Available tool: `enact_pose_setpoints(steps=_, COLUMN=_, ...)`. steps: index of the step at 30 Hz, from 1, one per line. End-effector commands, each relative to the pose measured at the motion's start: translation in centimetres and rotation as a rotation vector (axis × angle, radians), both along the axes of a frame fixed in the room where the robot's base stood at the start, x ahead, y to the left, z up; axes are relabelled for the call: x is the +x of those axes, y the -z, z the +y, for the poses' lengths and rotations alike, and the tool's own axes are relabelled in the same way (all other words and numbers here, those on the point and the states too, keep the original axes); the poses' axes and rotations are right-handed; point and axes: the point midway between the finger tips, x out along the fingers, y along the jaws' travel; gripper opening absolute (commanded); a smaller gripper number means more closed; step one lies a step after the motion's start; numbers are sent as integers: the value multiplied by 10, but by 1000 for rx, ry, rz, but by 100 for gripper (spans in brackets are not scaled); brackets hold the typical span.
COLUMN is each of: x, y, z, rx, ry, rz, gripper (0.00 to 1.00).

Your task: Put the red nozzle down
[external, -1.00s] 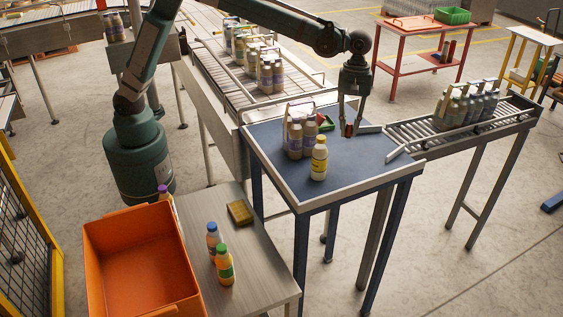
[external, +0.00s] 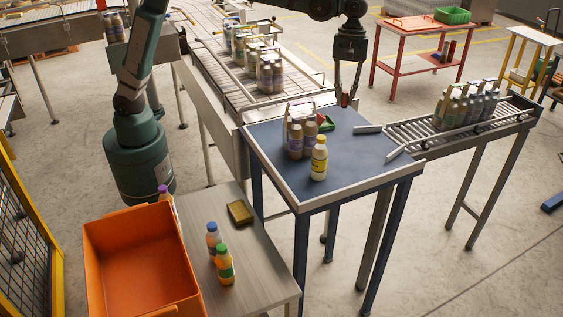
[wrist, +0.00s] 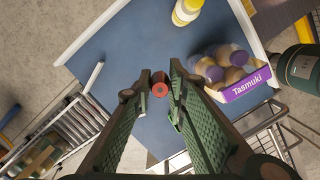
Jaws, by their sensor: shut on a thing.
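The red nozzle (wrist: 159,89) is between the fingertips of my gripper (wrist: 160,82), seen end-on in the wrist view. My gripper is shut on it and holds it above the blue table top (wrist: 125,45). In the external view my gripper (external: 346,99) is over the far part of the blue table (external: 365,155), and the nozzle shows only as a small reddish spot at the fingertips.
A yellow bottle (external: 319,160) stands near the table's front, beside a carton of bottles (external: 296,140) labelled Tasmuki. Roller conveyor (external: 400,131) adjoins the right side. The table's middle and right are clear.

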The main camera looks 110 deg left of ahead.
Motion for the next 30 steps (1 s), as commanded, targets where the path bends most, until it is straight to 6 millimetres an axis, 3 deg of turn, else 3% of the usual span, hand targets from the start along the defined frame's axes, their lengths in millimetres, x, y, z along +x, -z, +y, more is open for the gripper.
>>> enact_pose_setpoints(steps=30, x=-185, y=-10, z=31, rx=1, ry=72, rz=-1, gripper=3)
